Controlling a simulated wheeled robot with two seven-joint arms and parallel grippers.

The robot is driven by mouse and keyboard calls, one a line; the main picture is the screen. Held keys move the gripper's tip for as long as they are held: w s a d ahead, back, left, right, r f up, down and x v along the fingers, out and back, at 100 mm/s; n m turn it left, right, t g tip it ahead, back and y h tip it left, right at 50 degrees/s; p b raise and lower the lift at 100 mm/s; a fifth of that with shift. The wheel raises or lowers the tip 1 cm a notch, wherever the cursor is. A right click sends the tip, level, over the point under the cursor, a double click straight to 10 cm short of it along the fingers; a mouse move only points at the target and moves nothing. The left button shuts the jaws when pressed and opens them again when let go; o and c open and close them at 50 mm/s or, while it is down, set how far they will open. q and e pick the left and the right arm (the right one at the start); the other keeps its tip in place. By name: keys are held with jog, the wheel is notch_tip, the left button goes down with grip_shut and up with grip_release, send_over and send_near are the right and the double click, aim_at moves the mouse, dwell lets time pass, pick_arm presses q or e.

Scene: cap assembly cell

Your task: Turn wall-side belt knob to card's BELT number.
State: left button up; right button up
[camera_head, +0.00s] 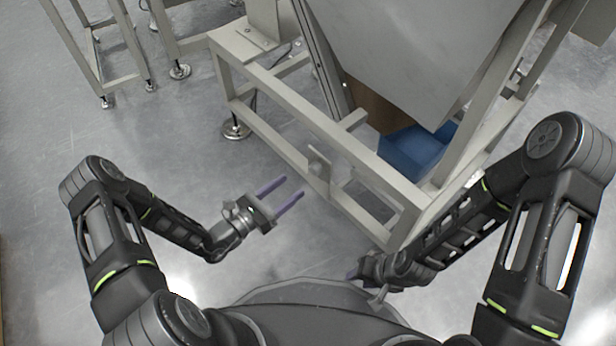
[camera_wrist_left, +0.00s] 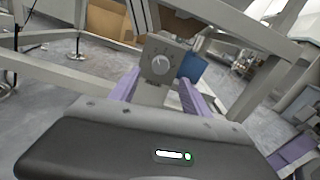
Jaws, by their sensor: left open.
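A small grey plate with a round pale knob (camera_wrist_left: 160,64) is on the frame in the left wrist view. Marks ring the knob, but their numbers are too small to read. In the head view this plate (camera_head: 318,161) shows on the frame's near rail, and its knob cannot be made out. My left gripper (camera_head: 291,187) is open and empty, its two purple fingers pointing toward the plate, apart from it. In the left wrist view the fingers (camera_wrist_left: 160,88) lie either side of the plate's lower part. My right gripper (camera_head: 358,272) is low by the frame, mostly hidden. No card shows.
A pale metal frame (camera_head: 285,118) carries a large grey hopper-like sheet (camera_head: 425,45). A blue bin (camera_head: 415,150) and a brown box (camera_head: 376,108) are inside or behind the frame. Another metal stand (camera_head: 98,45) is at the upper left.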

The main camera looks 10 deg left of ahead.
aim_at(312, 171)
pick_arm(q)
jog(key=shift+d, duration=0.1)
jog(key=b+x, duration=0.2)
jog(key=x, duration=0.5)
jog(key=shift+f+b, duration=0.1)
jog(key=shift+b, duration=0.25)
jog(key=shift+w+d, duration=0.2)
jog(key=shift+w, duration=0.05)
jog(key=shift+c, duration=0.6)
grip_shut()
